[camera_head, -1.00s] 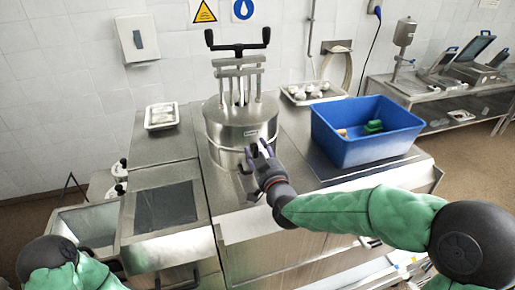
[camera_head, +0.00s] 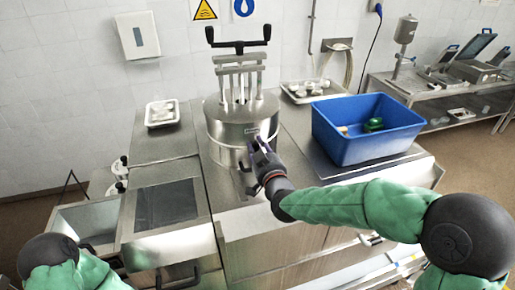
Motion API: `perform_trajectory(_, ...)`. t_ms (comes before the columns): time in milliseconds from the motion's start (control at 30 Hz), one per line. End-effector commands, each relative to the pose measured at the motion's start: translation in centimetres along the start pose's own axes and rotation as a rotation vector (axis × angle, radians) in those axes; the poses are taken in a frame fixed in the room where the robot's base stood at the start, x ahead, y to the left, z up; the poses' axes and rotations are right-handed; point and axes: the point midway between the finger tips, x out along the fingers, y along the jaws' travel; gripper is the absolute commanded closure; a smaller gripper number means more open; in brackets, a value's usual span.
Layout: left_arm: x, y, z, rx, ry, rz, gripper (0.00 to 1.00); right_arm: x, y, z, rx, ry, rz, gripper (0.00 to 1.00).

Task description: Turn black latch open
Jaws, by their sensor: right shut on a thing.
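The steel cylindrical machine (camera_head: 226,125) stands on the counter, with a black T-shaped handle (camera_head: 238,42) on top of its upright rods. My right gripper (camera_head: 254,152) reaches in from the right and is at the front right of the cylinder, low on its wall. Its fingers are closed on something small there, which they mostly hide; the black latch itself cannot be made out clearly. My left gripper is not in view; only my left arm shows at the lower left.
A blue basket (camera_head: 368,150) with a green item (camera_head: 374,124) stands right of the machine, behind my right forearm. A tray of pale items (camera_head: 312,91) lies behind it. Another tray (camera_head: 162,114) is at the left. A sink basin (camera_head: 88,222) is at the lower left.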

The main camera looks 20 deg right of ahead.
Motion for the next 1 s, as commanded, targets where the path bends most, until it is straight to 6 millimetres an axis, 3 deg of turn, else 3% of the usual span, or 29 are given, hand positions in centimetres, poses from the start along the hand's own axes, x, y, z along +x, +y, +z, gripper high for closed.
perform_trajectory(367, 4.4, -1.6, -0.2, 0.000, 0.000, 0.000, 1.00, 0.0, 0.2, 0.6, 0.217, 0.005, 0.002, 1.00)
perform_trajectory(1000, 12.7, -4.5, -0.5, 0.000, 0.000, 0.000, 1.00, 0.0, 0.3, 1.1, 0.824, 0.001, 0.002, 1.00)
